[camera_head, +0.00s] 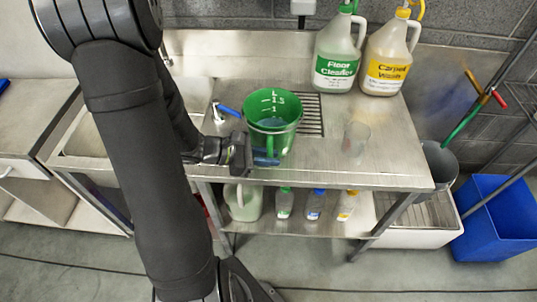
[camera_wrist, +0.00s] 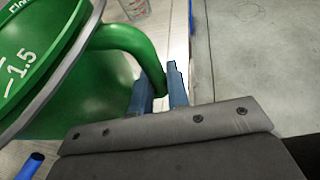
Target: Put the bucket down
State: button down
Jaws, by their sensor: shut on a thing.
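A green bucket (camera_head: 272,122) with white volume marks is at the middle of the steel counter (camera_head: 395,158) in the head view. In the wrist view the bucket (camera_wrist: 95,75) fills the left side, with its curved green handle (camera_wrist: 136,42) reaching between my fingers. My gripper (camera_wrist: 162,92) is shut on that handle. In the head view my gripper (camera_head: 250,155) is at the bucket's lower left side. The bucket looks about upright. I cannot tell whether its base touches the counter.
A floor cleaner jug (camera_head: 337,62) and a carpet wash jug (camera_head: 387,62) stand at the back. A clear cup (camera_head: 355,138) stands right of the bucket. A drain grate (camera_head: 311,115) lies behind it. A blue bin (camera_head: 497,220) is at the far right.

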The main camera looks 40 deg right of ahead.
jog(key=shift+f, duration=0.1)
jog(key=c, duration=1.4)
grip_release()
jog(key=shift+r, duration=0.5)
jog(key=v, duration=1.2)
